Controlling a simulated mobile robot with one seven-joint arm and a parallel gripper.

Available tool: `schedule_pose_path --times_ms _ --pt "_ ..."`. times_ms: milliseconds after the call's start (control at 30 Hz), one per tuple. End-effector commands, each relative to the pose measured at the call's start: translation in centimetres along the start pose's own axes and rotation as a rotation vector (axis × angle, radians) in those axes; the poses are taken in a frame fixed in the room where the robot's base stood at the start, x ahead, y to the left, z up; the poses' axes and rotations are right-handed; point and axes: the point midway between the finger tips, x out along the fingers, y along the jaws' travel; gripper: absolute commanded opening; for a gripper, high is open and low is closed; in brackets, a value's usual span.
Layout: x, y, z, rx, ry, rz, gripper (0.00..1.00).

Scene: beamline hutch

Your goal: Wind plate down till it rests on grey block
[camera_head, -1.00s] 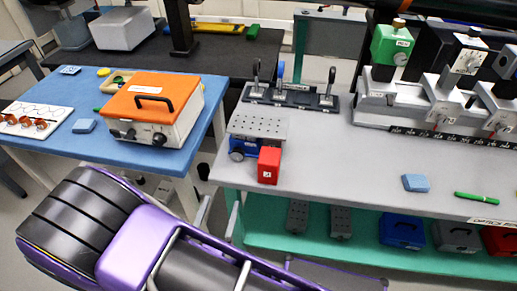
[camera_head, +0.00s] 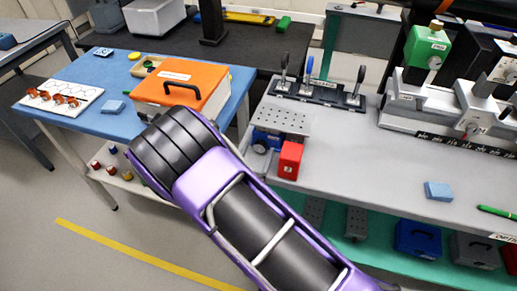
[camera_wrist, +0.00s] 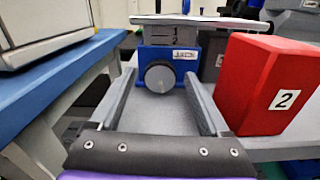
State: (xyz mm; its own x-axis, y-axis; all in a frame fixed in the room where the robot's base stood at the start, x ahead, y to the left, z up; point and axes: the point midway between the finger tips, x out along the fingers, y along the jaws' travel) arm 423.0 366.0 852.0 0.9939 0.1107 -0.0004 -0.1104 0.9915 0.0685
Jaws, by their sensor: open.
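The perforated grey plate (camera_head: 282,119) tops a blue lab jack (camera_head: 266,138) at the left end of the grey bench. In the wrist view the plate (camera_wrist: 200,20) is nearly edge-on, above the blue jack body (camera_wrist: 181,52) and its round grey knob (camera_wrist: 159,77). My gripper (camera_wrist: 159,84) is open, its two fingers on either side of the knob's line; contact cannot be told. A dark grey shape (camera_wrist: 211,62) right of the jack, under the plate, may be the grey block; its gap to the plate is unclear. The head view does not show my fingers.
A red block (camera_wrist: 272,88) marked 2 stands close to the right finger; it also shows in the head view (camera_head: 290,160). The blue table (camera_wrist: 45,85) with an orange-topped box (camera_head: 182,83) is at left. A clamp rail (camera_head: 318,92) lies behind the jack.

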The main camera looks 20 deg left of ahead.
Motion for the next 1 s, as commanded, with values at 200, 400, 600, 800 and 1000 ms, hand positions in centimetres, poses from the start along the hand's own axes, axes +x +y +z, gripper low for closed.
schedule_pose_path --times_ms 200,400,600,800,1000 --pt "1.04 -0.03 0.02 -0.001 -0.001 0.000 0.80" --pt "1.04 -0.02 0.02 -0.001 -0.001 0.000 0.80" --pt "1.02 -0.02 0.02 0.000 -0.001 0.000 0.46" --pt "1.00 -0.01 0.02 0.000 -0.001 0.000 0.10" --pt "0.99 0.00 0.03 -0.003 -0.001 0.000 0.00"
